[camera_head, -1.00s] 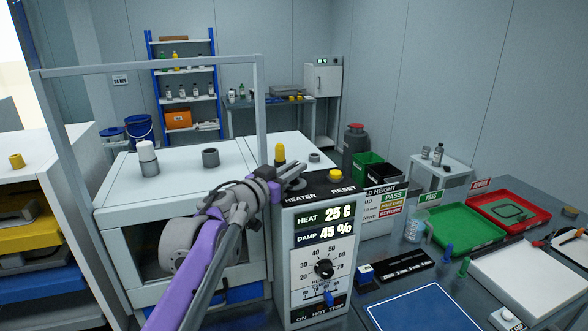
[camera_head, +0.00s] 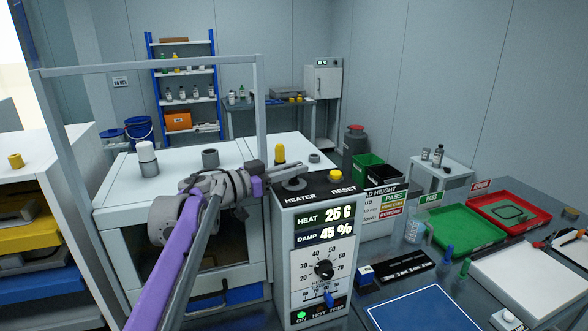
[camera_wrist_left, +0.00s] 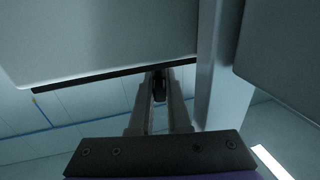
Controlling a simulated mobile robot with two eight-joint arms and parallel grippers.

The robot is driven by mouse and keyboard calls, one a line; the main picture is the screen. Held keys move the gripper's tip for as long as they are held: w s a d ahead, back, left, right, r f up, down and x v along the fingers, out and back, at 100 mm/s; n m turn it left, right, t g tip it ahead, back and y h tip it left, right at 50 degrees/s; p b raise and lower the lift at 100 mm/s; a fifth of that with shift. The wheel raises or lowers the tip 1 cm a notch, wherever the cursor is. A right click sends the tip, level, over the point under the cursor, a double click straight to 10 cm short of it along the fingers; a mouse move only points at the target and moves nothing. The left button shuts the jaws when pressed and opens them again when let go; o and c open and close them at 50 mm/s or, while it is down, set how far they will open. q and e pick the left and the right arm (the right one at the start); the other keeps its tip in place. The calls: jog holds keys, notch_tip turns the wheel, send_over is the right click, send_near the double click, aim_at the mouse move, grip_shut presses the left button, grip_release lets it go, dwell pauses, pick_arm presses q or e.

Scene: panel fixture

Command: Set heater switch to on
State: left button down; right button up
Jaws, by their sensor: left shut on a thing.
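The heater switch (camera_head: 295,184) is a dark part on top of the grey control box (camera_head: 284,222), behind the HEATER label. My left gripper (camera_head: 272,179) reaches it from the left, low over the box top. In the left wrist view the gripper's fingers (camera_wrist_left: 159,100) are closed around a small dark piece (camera_wrist_left: 159,84), which appears to be the switch's lever. The fingers partly hide the switch, so its exact angle is hard to tell. The ON lamp (camera_head: 301,316) on the box front glows green. My right gripper is not in view.
A yellow RESET button (camera_head: 335,176) sits right of the switch. The box front has a dial (camera_head: 324,268) and displays reading 25 C and 45 %.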

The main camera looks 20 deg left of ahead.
pick_arm(q)
jog(key=c, duration=1.1)
grip_release()
jog(key=shift+o, duration=1.1)
